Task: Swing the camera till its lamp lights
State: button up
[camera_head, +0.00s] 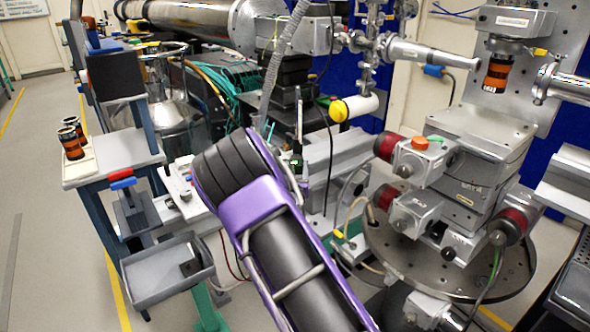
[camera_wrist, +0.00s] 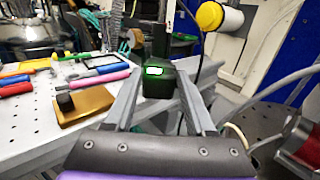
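No part is plainly marked as the camera. A white cylinder with a yellow end cap (camera_head: 355,107) hangs from the pipework at upper middle; it also shows at the top of the wrist view (camera_wrist: 212,17). A dark upright device with a lit green face (camera_wrist: 158,76) stands between my fingertips in the wrist view; I cannot tell whether it belongs to the camera. It shows small in the head view (camera_head: 297,164). My gripper (camera_wrist: 159,78) has its fingers apart, close to both sides of this device. I cannot tell if they touch it. My arm hides much of the bench.
A perforated bench (camera_wrist: 30,125) holds tools and a brass block (camera_wrist: 84,105) at left. A motor stage (camera_head: 470,155) stands at right, beneath an orange-black cylinder (camera_head: 497,75). A side shelf (camera_head: 78,170) holds two similar cylinders. A grey tray (camera_head: 165,275) stands lower left.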

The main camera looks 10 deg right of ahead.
jog(key=o, duration=0.3)
jog(key=shift+o, duration=0.2)
jog(key=s+a+p, duration=0.1)
jog(key=s+a, duration=0.2)
jog(key=s, duration=1.4)
jog(key=shift+p, duration=0.3)
jog(key=shift+a, duration=0.1)
